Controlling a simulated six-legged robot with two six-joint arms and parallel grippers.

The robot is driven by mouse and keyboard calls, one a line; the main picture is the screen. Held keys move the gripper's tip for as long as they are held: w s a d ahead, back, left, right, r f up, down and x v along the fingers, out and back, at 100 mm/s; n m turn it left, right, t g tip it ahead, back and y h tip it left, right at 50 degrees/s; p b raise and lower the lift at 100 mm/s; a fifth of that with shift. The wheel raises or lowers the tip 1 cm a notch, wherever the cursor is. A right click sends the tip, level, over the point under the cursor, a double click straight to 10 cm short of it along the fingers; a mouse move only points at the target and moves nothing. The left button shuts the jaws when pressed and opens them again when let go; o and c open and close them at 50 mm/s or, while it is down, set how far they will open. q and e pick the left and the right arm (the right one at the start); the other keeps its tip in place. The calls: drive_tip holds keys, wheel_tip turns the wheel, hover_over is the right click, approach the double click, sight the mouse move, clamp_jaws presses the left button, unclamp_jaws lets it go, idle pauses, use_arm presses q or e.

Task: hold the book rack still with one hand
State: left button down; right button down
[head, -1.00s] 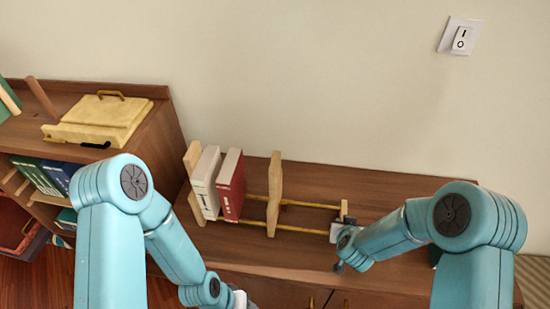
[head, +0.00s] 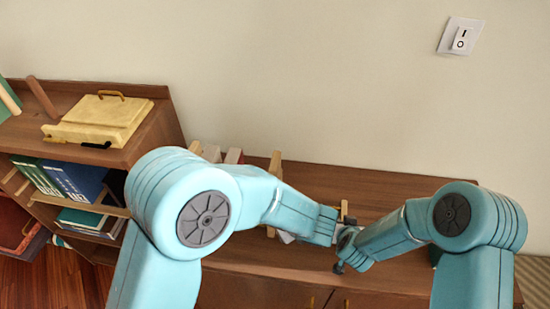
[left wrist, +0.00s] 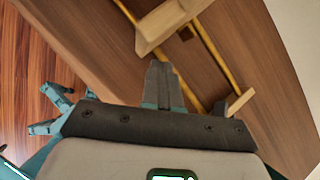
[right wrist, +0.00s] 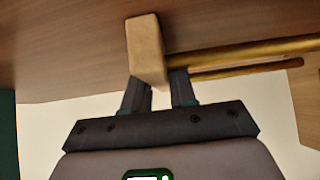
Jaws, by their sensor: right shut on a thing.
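The wooden book rack with yellow rods stands on the low cabinet, mostly hidden behind my left arm in the head view; its upright divider (head: 275,167) and small end block (head: 344,208) show. In the right wrist view my right gripper (right wrist: 158,88) is shut on the rack's end block (right wrist: 147,48), one finger on each side.
The low cabinet top (head: 400,190) is clear at the back right. A taller shelf (head: 150,130) at left carries a yellow wooden box (head: 100,115) and holds several books (head: 75,182). A switch (head: 460,37) is on the wall.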

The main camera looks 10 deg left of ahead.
use_arm(q)
drive_tip(key=w+d+r+m+t+y, duration=0.1)
drive_tip(key=w+d+r+m+t, duration=0.15)
drive_tip(key=r, duration=0.35)
drive_tip(key=w+d+r+m+t, duration=0.2)
drive_tip(key=w+d+r+t, duration=0.1)
drive_tip(key=r, duration=0.4)
drive_tip(key=w+a+f, duration=0.2)
drive_tip(key=w+a, duration=0.1)
drive_tip(key=a, duration=0.3)
drive_tip(key=shift+w+a, duration=0.15)
idle(1.1)
drive_tip(key=shift+a, duration=0.1)
drive_tip(key=shift+w+a, duration=0.15)
drive_tip(key=shift+a, duration=6.1)
drive_tip(key=shift+d, duration=2.6)
drive_tip(key=v, duration=1.2)
drive_tip(key=shift+f, duration=0.15)
